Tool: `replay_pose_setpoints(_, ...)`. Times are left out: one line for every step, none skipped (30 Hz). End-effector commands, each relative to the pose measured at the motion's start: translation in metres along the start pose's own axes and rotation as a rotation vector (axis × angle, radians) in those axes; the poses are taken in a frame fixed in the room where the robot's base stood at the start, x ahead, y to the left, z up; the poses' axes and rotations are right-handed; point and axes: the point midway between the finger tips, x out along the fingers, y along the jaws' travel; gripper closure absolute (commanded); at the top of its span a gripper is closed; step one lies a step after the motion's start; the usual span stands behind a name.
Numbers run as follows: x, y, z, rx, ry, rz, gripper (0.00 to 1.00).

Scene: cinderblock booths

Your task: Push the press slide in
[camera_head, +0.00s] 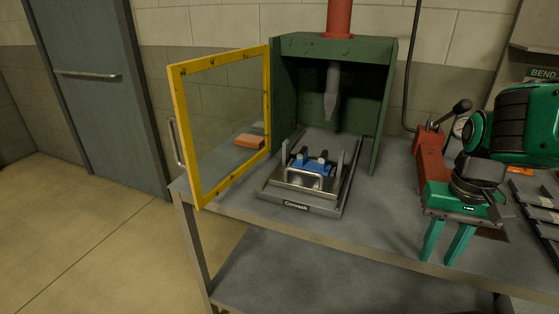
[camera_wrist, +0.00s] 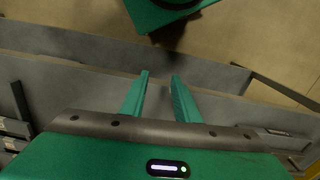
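The press slide (camera_head: 337,200) is a grey metal tray pulled out toward the front of the green press housing (camera_head: 384,110). A metal bar handle (camera_head: 303,176) stands near its front, with a blue part (camera_head: 318,168) behind it. A dark label is on its front edge. The yellow-framed clear door (camera_head: 188,135) of the press stands open at the left. My gripper (camera_head: 446,258) is to the right of the slide, above the table's front edge, pointing down. Its two green fingers are apart with nothing between them; they also show in the wrist view (camera_wrist: 160,78). The slide's rear part is inside the housing.
The grey table (camera_head: 375,235) has clear room between slide and gripper. A red lever tool (camera_head: 431,155) stands right of the press, beside my arm. An orange block (camera_head: 249,141) shows through the door. Grey trays (camera_head: 535,212) lie at the far right.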

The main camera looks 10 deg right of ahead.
Motion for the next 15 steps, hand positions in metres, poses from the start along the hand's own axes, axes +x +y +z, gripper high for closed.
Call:
replay_pose_setpoints(0.000, 0.000, 0.000, 0.001, 0.000, 0.000, 0.71)
replay_pose_setpoints(0.000, 0.000, 0.000, 0.001, 0.000, 0.000, 0.71)
replay_pose_setpoints(0.000, 0.000, 0.000, 0.001, 0.000, 0.000, 0.71)
replay_pose_setpoints(0.000, 0.000, 0.000, 0.001, 0.000, 0.000, 0.71)
replay_pose_setpoints(0.000, 0.000, 0.000, 0.001, 0.000, 0.000, 0.71)
replay_pose_setpoints(0.000, 0.000, 0.000, 0.001, 0.000, 0.000, 0.71)
replay_pose_setpoints(0.000, 0.000, 0.000, 0.001, 0.000, 0.000, 0.71)
replay_pose_setpoints(0.000, 0.000, 0.000, 0.001, 0.000, 0.000, 0.71)
replay_pose_setpoints(0.000, 0.000, 0.000, 0.001, 0.000, 0.000, 0.71)
replay_pose_setpoints(0.000, 0.000, 0.000, 0.000, 0.000, 0.000, 0.71)
replay_pose_setpoints(-0.001, 0.000, -0.001, -0.003, 0.001, 0.000, 0.71)
replay_pose_setpoints(-0.006, 0.004, 0.006, -0.017, 0.012, -0.003, 0.71)
replay_pose_setpoints(-0.010, 0.003, 0.004, -0.034, 0.018, -0.001, 0.71)
replay_pose_setpoints(-0.014, 0.001, -0.001, -0.059, 0.022, 0.005, 0.71)
replay_pose_setpoints(-0.020, -0.006, -0.009, -0.107, 0.028, 0.015, 0.71)
